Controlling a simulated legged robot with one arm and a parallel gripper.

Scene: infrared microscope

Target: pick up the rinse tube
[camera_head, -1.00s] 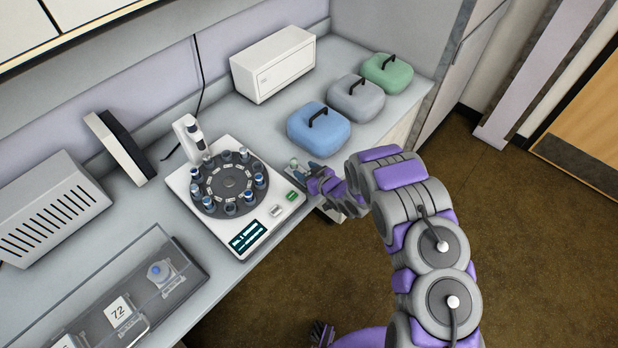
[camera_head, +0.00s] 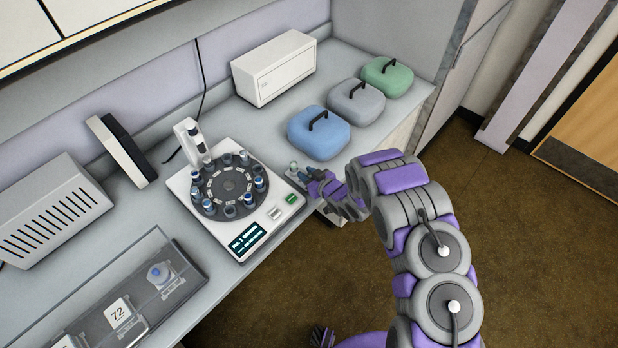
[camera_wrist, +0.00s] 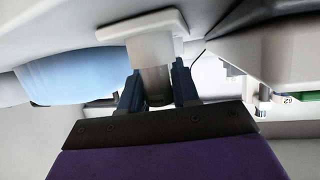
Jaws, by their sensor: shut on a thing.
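The rinse tube (camera_wrist: 154,62) is a clear, pale tube in the wrist view, between my two blue fingers. My gripper (camera_wrist: 158,88) is shut on it. The tube's far end meets a white square piece (camera_wrist: 142,27) that looks like its base or holder; I cannot tell whether the tube is clear of it. A dark green part shows low between the fingers. In the head view the tube's pale top (camera_head: 293,166) shows at the counter's front edge, just left of my gripper (camera_head: 306,176); the fingers partly hide it.
The round vial carousel (camera_head: 230,183) with its display stands close left of my gripper. A blue case (camera_head: 319,133), a grey case (camera_head: 356,101) and a green case (camera_head: 387,77) stand behind. A clear-lidded tray (camera_head: 120,300) lies at the front left.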

